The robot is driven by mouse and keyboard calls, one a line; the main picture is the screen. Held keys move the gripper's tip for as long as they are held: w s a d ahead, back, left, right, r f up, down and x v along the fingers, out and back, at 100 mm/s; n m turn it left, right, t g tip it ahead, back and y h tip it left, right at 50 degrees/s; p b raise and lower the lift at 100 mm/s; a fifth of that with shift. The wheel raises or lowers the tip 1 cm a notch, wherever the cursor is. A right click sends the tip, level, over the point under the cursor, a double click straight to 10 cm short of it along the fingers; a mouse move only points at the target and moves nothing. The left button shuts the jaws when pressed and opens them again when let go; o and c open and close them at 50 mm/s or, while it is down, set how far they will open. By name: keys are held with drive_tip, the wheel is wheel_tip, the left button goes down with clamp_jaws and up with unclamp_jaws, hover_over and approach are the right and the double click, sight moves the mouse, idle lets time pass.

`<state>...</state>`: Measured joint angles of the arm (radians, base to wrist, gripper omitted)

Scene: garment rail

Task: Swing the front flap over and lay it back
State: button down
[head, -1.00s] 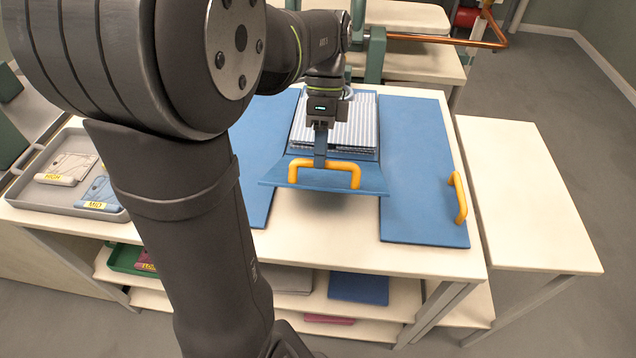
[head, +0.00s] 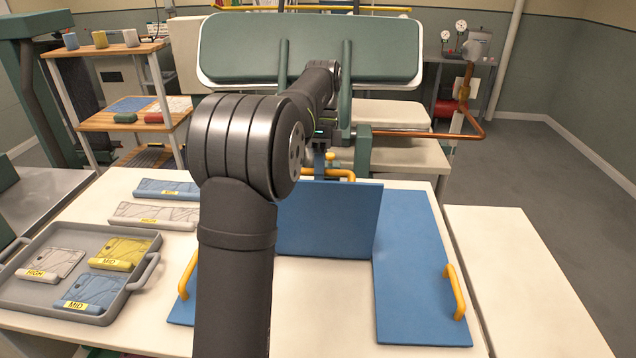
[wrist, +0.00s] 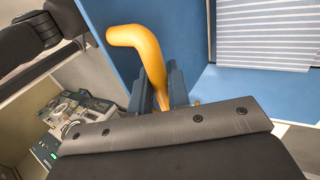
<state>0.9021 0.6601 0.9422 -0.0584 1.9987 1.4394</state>
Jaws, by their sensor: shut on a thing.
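The blue front flap (head: 340,222) stands about upright across the folding board in the head view. Its orange handle (head: 343,174) is at the top edge, and my arm hides the flap's left part. My gripper (head: 318,170) is shut on this handle. In the wrist view the orange handle (wrist: 135,38) runs down between the jaws (wrist: 160,88), with the flap's blue face (wrist: 110,12) behind it. A grey-and-white striped cloth (wrist: 265,38) shows in the wrist view on the blue board. The raised flap hides it in the head view.
The right side panel (head: 420,270) lies flat with an orange handle (head: 455,292). A left handle (head: 187,274) shows beside my arm. A grey tray (head: 140,282) of labelled folded pieces is at left. A green press (head: 310,48) stands behind. The right side table (head: 520,270) is bare.

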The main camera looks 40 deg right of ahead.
drive_tip(key=shift+w+d+f, duration=0.15)
drive_tip(key=shift+w+d, duration=0.1)
drive_tip(key=shift+w, duration=0.05)
drive_tip(key=c, duration=1.4)
unclamp_jaws()
drive_tip(key=shift+o, duration=0.2)
